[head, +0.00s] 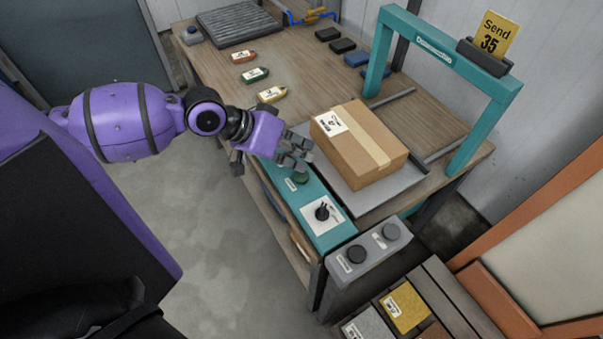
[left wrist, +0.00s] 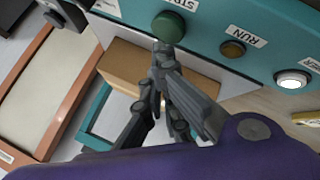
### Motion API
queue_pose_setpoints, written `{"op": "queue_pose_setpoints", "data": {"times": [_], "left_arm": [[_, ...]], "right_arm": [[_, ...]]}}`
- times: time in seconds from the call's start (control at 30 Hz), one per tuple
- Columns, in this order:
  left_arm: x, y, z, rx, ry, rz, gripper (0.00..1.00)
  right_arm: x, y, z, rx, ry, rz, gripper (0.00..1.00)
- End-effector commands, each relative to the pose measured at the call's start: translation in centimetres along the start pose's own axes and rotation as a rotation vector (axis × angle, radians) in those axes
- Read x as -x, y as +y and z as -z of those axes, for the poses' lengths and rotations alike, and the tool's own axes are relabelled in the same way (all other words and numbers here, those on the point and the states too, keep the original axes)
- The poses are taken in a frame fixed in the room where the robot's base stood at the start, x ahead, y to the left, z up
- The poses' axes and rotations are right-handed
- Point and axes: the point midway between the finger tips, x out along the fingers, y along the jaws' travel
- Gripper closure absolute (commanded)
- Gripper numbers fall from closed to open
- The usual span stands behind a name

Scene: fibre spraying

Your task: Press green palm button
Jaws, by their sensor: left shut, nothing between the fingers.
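The green palm button (head: 302,177) sits on the teal control panel (head: 331,238) at the table's front edge, partly hidden by my left gripper (head: 297,156) in the head view. In the left wrist view the green button (left wrist: 168,23) is a round dark-green cap beside a label partly reading START. My left gripper (left wrist: 165,50) is shut and empty. Its tips overlap the button's edge in that view; I cannot tell whether they touch it. My right gripper is not in view.
A black selector switch (head: 322,212) is on the same panel. A RUN lamp (left wrist: 232,48) and a lit white lamp (left wrist: 292,79) show on teal in the wrist view. A cardboard box (head: 360,145) stands close behind the panel, near a teal arch (head: 440,50).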

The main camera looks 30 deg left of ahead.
Motion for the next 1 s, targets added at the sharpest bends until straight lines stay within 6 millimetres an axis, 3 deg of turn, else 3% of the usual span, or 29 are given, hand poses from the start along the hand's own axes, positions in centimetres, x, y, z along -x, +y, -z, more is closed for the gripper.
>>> {"op": "queue_pose_setpoints", "data": {"times": [1.0], "left_arm": [[-0.66,-0.48,-0.48,0.0,0.0,0.0,1.0]], "right_arm": [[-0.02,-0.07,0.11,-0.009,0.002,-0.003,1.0]]}}
